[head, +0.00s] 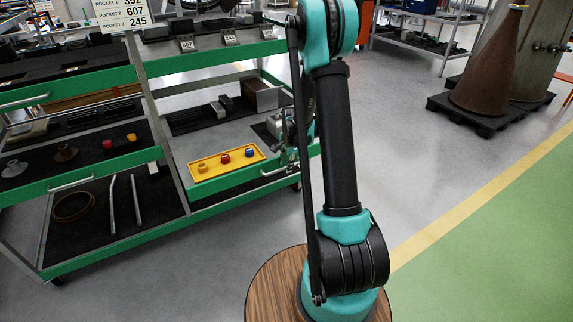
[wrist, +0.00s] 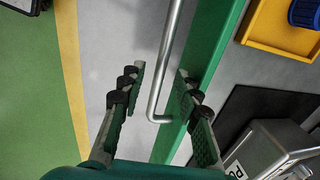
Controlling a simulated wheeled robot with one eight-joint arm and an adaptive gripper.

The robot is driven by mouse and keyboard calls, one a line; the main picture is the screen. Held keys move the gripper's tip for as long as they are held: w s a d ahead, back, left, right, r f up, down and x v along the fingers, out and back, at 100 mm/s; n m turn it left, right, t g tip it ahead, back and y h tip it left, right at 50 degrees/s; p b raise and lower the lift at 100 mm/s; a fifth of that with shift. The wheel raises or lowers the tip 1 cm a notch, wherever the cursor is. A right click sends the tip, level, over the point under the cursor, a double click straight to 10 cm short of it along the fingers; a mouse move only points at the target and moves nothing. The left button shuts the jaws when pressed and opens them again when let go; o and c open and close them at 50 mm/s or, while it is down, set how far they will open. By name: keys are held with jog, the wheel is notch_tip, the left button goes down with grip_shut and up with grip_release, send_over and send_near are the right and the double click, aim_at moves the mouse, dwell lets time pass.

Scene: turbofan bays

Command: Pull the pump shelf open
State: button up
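The pump shelf shows in the head view as a middle-level shelf with a green front edge (head: 228,185). Its metal bar handle (head: 272,172) is at the right end, close to my gripper (head: 289,157), which is partly hidden by my arm. In the wrist view, the silver handle (wrist: 168,60) runs along the green edge (wrist: 209,50) and bends toward it at its lower end. My gripper (wrist: 159,76) is open, with one finger on each side of the handle. I see no clear contact. A silver unit with a partly cut-off label (wrist: 262,148) sits on the shelf.
A yellow tray (head: 212,176) with small coloured parts lies on this shelf and shows in the wrist view (wrist: 272,38). A neighbouring green-edged rack (head: 85,177) stands to the left. Floor to the right is clear, up to a rusty cone (head: 487,70) on a black pallet.

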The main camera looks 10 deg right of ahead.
notch_tip(320, 180, up, 12)
jog(key=s, duration=0.2)
jog(key=shift+d, duration=0.35)
jog(key=shift+s+f, duration=0.1)
jog(key=shift+s, duration=0.1)
jog(key=s+a+n+t, duration=0.1)
jog(key=s+n, duration=1.3)
jog(key=s, duration=1.4)
jog(key=shift+s+a+t+h, duration=0.2)
jog(key=shift+s+t+h, duration=0.15)
jog(key=shift+t, duration=0.25)
